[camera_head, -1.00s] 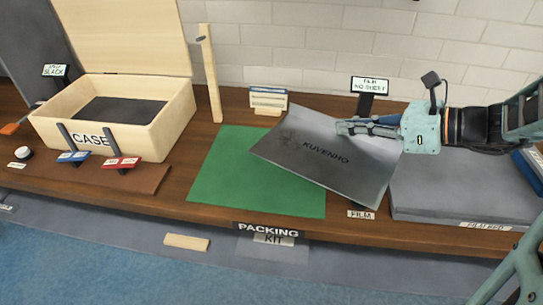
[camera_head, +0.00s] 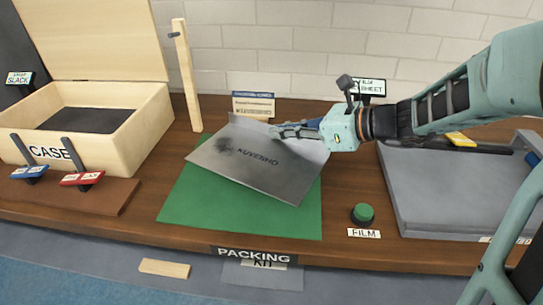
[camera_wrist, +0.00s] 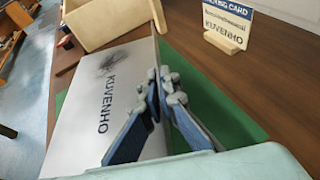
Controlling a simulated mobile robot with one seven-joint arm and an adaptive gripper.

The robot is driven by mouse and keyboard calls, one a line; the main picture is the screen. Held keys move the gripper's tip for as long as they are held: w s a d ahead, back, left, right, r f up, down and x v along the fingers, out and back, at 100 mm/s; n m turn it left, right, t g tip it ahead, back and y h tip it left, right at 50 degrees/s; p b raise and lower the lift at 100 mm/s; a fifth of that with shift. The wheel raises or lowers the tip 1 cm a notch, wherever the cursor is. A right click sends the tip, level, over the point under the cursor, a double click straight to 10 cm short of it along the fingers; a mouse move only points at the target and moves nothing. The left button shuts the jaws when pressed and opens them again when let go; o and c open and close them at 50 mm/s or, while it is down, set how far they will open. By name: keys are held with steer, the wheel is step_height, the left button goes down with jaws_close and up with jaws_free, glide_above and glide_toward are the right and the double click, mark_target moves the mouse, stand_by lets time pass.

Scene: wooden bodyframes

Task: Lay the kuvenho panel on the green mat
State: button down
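The kuvenho panel (camera_head: 250,165) is a grey sheet with its name and a dark smudge-like mark. It is tilted above the green mat (camera_head: 185,208), covering much of it; the mat's front and left parts show. My gripper (camera_head: 285,131) is shut on the panel's far right edge. In the wrist view the panel (camera_wrist: 80,110) runs to between the fingers of my gripper (camera_wrist: 162,112), with the mat (camera_wrist: 215,105) showing beyond. Whether any corner of the panel touches the mat I cannot tell.
An open wooden case (camera_head: 140,128) stands left, with an upright post (camera_head: 187,75) beside it. A packing card (camera_head: 252,106) stands behind the panel. A green button (camera_head: 362,213) labelled FILM and a grey film bed (camera_head: 410,195) are at right.

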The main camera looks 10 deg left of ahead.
mark_target(272, 151)
steer(key=shift+w+a+f, duration=0.2)
steer(key=shift+a+f, duration=0.45)
steer(key=shift+f, duration=0.15)
steer(key=f+b, duration=0.2)
steer(key=a+f, duration=0.1)
steer(key=f, duration=0.1)
steer(key=shift+w+a+b, duration=0.1)
steer(key=shift+w+b, duration=0.15)
steer(key=shift+b, duration=0.15)
steer(key=shift+f, duration=0.15)
steer(key=shift+f, duration=0.1)
steer(key=c, duration=2.7)
jaws_free()
steer(key=shift+f, duration=0.15)
steer(key=o, duration=0.5)
steer(key=shift+o, duration=0.2)
